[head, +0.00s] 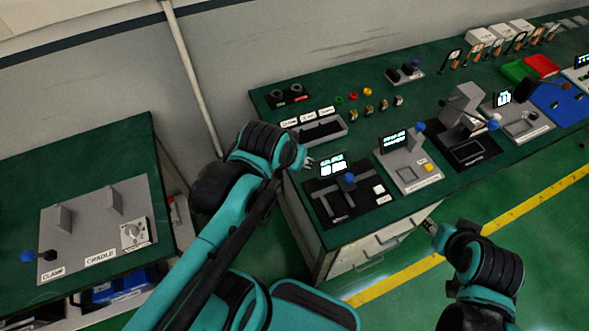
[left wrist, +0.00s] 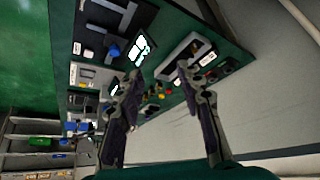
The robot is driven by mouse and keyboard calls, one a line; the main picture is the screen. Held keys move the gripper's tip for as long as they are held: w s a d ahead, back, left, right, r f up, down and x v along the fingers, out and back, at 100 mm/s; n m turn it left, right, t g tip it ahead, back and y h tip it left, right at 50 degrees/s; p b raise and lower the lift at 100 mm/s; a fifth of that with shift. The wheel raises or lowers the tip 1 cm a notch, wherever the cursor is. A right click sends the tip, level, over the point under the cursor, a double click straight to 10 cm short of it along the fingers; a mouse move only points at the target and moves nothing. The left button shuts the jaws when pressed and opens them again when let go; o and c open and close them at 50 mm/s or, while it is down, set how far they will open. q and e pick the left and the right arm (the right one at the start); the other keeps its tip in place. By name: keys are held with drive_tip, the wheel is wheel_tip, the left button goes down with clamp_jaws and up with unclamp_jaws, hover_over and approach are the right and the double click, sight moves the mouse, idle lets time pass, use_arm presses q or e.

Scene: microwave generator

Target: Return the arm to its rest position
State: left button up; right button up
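My left gripper (head: 304,160) is at the front left corner of the main green bench, beside the black panel with a blue knob. In the left wrist view its two fingers (left wrist: 162,82) are spread apart with nothing between them, and the bench panels show beyond the tips. My right gripper (head: 430,228) hangs in front of the bench, near the drawers. It is small in the head view, so its finger opening is unclear.
The main bench (head: 262,100) carries a black slotted panel (head: 325,205), a grey panel (head: 405,172) and levers. A side bench (head: 120,140) at left holds a clamp and cradle plate (head: 75,225). A yellow floor line (head: 400,270) runs in front. A pipe (head: 190,70) stands behind.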

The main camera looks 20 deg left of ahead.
use_arm(q)
drive_tip(key=shift+s+d+f+t, duration=0.25)
drive_tip(key=shift+s+f, duration=0.15)
drive_tip(key=shift+s, duration=0.25)
drive_tip(key=shift+s+d+f+t, duration=0.15)
drive_tip(key=shift+s+f+t, duration=0.1)
drive_tip(key=shift+s+f, duration=0.25)
drive_tip(key=shift+s, duration=0.1)
wheel_tip(320, 180, down, 6)
drive_tip(key=b, duration=0.5)
drive_tip(key=shift+r+b, duration=0.25)
drive_tip(key=shift+b, duration=0.05)
